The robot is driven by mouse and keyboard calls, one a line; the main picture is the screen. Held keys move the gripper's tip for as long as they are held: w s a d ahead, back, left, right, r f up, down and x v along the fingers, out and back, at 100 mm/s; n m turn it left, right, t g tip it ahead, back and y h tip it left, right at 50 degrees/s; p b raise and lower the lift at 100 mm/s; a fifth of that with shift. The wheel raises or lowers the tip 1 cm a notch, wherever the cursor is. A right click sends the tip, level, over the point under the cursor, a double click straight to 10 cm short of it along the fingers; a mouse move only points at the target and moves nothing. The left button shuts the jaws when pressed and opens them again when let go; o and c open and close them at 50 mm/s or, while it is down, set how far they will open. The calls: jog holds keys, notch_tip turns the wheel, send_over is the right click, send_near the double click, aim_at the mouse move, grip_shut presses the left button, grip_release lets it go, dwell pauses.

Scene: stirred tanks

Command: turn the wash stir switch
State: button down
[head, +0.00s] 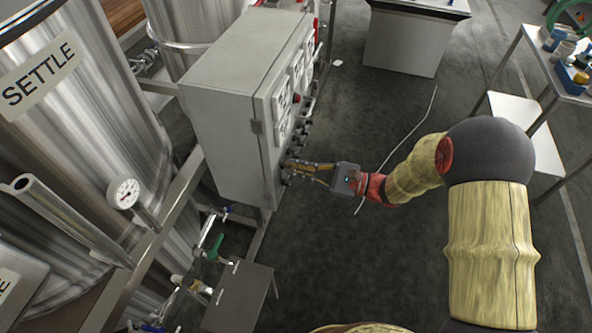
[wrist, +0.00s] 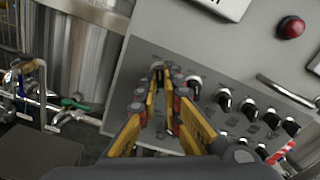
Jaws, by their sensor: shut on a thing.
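The grey control box (head: 225,125) stands beside the tanks, with dark rotary switches on its front face. In the wrist view my gripper (wrist: 162,76) has its yellow fingers closed around a dark switch knob (wrist: 157,66) at the left end of the upper row. The fingers partly hide the knob, and its label cannot be read, so I cannot tell by name which switch it is. In the head view my gripper (head: 290,170) reaches the lower near part of the box's front face.
More black knobs (wrist: 224,99) sit close on the right. A red button (wrist: 291,27) and a metal handle (wrist: 288,92) are above them. A steel tank (head: 75,110) marked SETTLE and a pipe with a gauge (head: 124,194) stand at left. The floor (head: 345,120) before the box is mostly clear.

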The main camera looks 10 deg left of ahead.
jog(key=shift+n, duration=0.5)
jog(key=c, duration=2)
grip_release()
jog(key=shift+o, duration=0.2)
jog(key=shift+d, duration=0.1)
jog(key=d, duration=1.1)
jog(key=shift+s+d, duration=0.4)
jog(key=shift+s, duration=0.05)
